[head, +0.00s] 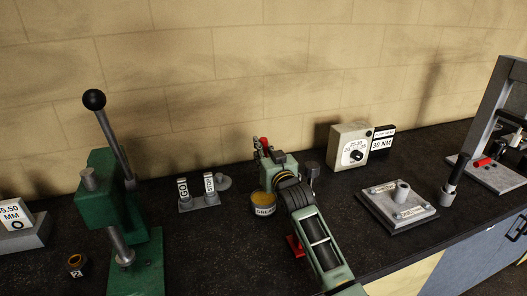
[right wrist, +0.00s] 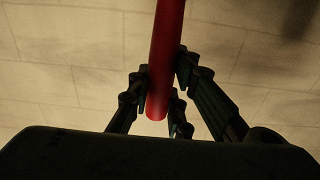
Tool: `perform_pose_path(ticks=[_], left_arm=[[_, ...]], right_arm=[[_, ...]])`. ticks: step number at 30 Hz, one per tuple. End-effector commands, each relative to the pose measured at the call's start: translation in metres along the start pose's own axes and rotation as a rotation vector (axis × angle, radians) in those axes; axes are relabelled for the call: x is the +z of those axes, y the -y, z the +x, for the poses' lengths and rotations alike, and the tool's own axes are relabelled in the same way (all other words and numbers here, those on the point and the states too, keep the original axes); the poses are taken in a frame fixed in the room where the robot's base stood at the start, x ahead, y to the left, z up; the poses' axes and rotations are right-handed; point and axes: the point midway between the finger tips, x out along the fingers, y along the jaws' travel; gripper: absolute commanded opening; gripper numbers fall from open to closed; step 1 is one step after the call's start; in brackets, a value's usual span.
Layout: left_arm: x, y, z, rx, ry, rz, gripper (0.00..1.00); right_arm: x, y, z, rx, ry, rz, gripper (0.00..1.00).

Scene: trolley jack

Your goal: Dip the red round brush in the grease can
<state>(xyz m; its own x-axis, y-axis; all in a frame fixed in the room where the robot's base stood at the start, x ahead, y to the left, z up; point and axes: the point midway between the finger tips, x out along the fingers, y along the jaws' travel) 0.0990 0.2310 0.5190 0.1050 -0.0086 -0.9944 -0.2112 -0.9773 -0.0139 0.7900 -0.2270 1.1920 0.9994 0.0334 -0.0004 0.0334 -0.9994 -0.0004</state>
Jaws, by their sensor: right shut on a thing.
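My right gripper (right wrist: 163,75) is shut on a red rod, the handle of the red round brush (right wrist: 168,40), in the right wrist view. The handle's lower end shows between the fingers. In the head view my right arm reaches in from the bottom, and a bit of red shows at its far end. The brush's bristles are not in view. The grease can (head: 263,205) stands on the bench just left of my right wrist, its amber top visible and its label partly covered by my arm. My left gripper is not in view.
A green lever press (head: 130,230) stands at left. A dial box (head: 350,147), a grey plate with a post (head: 397,205) and a grey frame (head: 495,165) are at right. A red piece (head: 296,246) lies by my arm.

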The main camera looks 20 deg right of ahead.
Motion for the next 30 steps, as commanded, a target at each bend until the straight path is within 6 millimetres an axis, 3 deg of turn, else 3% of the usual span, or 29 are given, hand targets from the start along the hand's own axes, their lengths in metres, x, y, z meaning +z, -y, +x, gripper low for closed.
perform_pose_path(ticks=[3,7,18,30], left_arm=[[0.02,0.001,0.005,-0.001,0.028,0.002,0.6],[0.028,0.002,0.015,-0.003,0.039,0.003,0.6],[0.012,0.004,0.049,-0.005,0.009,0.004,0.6],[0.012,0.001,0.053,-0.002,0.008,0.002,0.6]], right_arm=[[0.007,0.0,0.0,0.0,0.0,0.0,0.0],[0.018,0.0,0.0,0.0,0.001,0.0,0.0],[0.055,0.0,0.0,0.0,0.0,0.0,0.0],[0.059,0.0,0.0,0.0,0.0,0.0,0.0]])
